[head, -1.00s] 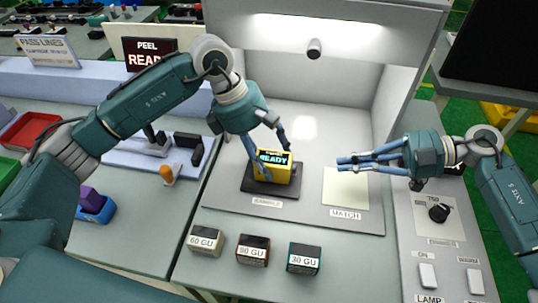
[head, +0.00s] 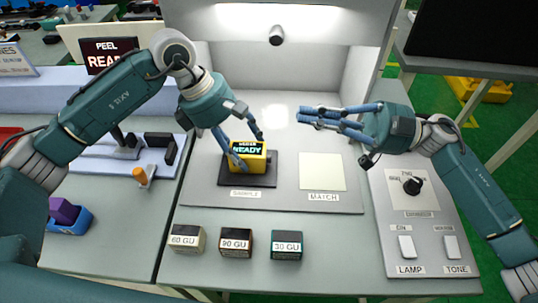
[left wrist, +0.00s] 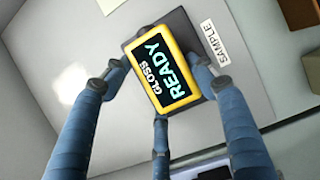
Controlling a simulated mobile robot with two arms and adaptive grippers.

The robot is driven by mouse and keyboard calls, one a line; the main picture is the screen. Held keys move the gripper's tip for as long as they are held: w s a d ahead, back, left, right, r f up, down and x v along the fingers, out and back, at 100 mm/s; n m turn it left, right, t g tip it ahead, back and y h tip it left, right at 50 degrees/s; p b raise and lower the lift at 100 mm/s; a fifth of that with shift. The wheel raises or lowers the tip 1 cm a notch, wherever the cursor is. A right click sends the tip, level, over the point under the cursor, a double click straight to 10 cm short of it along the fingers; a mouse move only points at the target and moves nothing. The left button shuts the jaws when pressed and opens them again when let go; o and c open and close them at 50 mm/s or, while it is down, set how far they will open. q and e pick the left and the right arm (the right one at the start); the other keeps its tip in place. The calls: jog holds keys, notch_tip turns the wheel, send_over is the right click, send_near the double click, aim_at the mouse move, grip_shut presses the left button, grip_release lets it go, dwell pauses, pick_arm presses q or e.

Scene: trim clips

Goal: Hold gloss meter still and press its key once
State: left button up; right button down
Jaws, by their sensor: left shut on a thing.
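The gloss meter (head: 247,164) is a yellow block with a dark display reading READY. It stands on a dark pad (head: 262,181) at the SAMPLE label. My left gripper (head: 247,148) is shut on its sides from above. In the left wrist view the meter (left wrist: 163,68) sits between the blue fingers, its display reading GLOSS READY. I cannot make out the key. My right gripper (head: 303,116) is to the right of and above the meter, apart from it. Its fingers point left, close together and empty.
A pale MATCH card (head: 321,172) lies right of the meter. Blocks marked 60 GU (head: 187,240), 90 GU (head: 236,244) and 30 GU (head: 287,246) stand in front. A control panel (head: 414,226) with a knob and switches is at right. The booth floor around the MATCH card is clear.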

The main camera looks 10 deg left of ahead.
jog(key=w+d+r+m+t+y, duration=0.1)
jog(key=w+d+r+m+t, duration=0.15)
jog(key=r+m+t, duration=0.55)
jog(key=w+d+r+m+t, duration=0.1)
jog(key=d+r+m+t, duration=0.3)
jog(key=m+t, duration=0.85)
jog(key=w+d+f+m+g+h, duration=0.1)
jog(key=w+f+m+h, duration=0.25)
jog(key=f+m, duration=0.3)
jog(key=w+f+m+h, duration=0.2)
jog(key=f+m+h, duration=0.35)
jog(key=f, duration=0.25)
jog(key=s+f+m+g, duration=0.1)
jog(key=s+f+g, duration=0.1)
jog(key=f, duration=0.2)
jog(key=s+a+f+m+g, duration=0.1)
jog(key=s+f+g, duration=0.1)
jog(key=f, duration=0.3)
jog(key=s+f+m+g, duration=0.1)
jog(key=s+f+g, duration=0.1)
jog(key=f, duration=0.2)
jog(key=shift+s+a+f+y, duration=0.15)
jog(key=shift+s+a+y, duration=0.1)
jog(key=shift+a+y, duration=0.05)
jog(key=shift+s+a+f, duration=0.1)
jog(key=shift+s+f, duration=0.05)
jog(key=shift+s, duration=0.05)
jog(key=shift+a, duration=0.1)
